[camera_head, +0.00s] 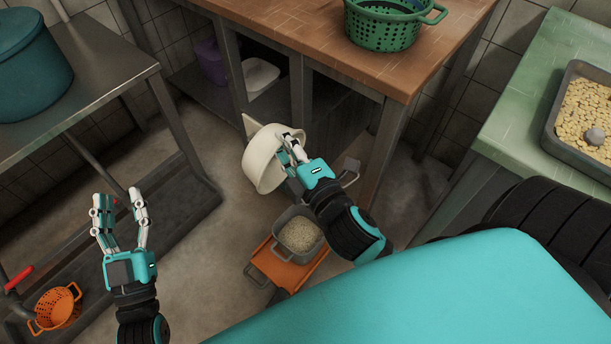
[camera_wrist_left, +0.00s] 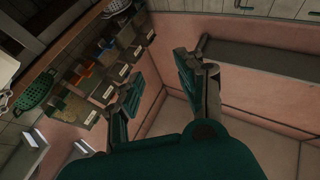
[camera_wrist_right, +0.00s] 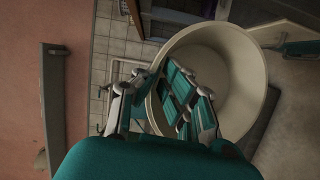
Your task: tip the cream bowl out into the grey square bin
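The cream bowl (camera_head: 261,164) is tipped far onto its side in the air, up and left of the grey bin in the head view. My right gripper (camera_head: 290,148) is shut on its wall, with fingers inside and outside the rim. The right wrist view shows the bowl's inside (camera_wrist_right: 232,78), which looks empty where visible. The grey square bin (camera_head: 282,242) stands low on an orange cart and holds pale grainy stuff. My left gripper (camera_head: 118,203) is open and empty, away to the left; its spread fingers show in the left wrist view (camera_wrist_left: 160,75).
A wooden-topped table (camera_head: 370,70) with a green colander (camera_head: 385,24) stands behind the bowl. A dark metal table (camera_head: 110,65) with a teal pot (camera_head: 33,70) is at left. An orange basket (camera_head: 58,308) is low left. A green table (camera_head: 520,115) with a bean tray is at right.

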